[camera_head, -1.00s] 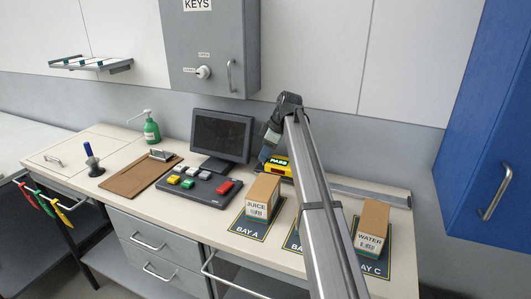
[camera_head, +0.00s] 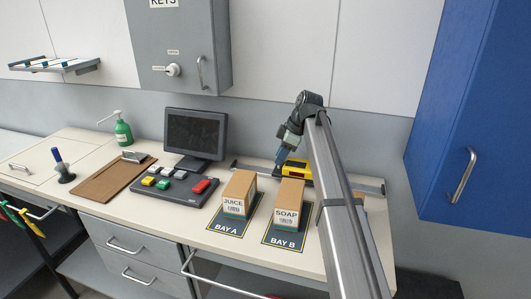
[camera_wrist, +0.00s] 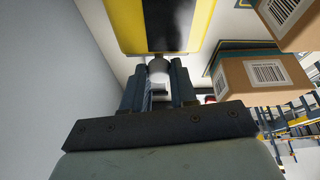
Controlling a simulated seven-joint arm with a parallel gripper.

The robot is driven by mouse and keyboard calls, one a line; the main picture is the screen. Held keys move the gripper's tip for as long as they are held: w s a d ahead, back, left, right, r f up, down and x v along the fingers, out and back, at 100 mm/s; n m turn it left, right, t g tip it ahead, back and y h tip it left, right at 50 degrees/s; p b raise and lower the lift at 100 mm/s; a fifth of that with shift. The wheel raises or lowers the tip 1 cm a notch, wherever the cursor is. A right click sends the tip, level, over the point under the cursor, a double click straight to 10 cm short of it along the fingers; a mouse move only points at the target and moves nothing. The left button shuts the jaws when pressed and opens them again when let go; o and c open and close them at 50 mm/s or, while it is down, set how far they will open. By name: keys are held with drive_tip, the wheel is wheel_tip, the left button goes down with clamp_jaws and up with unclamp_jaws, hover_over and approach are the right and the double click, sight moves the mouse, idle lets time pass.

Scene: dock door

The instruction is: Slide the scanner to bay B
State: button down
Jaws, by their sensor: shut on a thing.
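The yellow scanner (camera_head: 295,169) sits on a metal rail (camera_head: 247,169) along the back of the counter. It stands behind the soap box (camera_head: 287,202), which is on the BAY B mat (camera_head: 284,242). My arm partly covers the scanner in the head view. In the wrist view the scanner's yellow body (camera_wrist: 128,25) and dark panel fill the top. In the head view my gripper (camera_head: 282,158) is at the scanner's left side.
The juice box (camera_head: 238,194) stands on the BAY A mat (camera_head: 228,228). My arm hides most of the bay C area. A monitor (camera_head: 194,135) and button panel (camera_head: 174,187) stand to the left. The rail is clear left of the scanner, and its right end (camera_head: 372,188) shows bare.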

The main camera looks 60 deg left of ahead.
sight(301, 163)
drive_tip(key=shift+w+d, duration=0.5)
drive_tip(key=shift+w, duration=0.1)
drive_tip(key=c, duration=1.2)
unclamp_jaws()
drive_tip(key=v, duration=1.4)
drive_tip(key=shift+a, duration=0.1)
drive_tip(key=shift+s+f, duration=0.1)
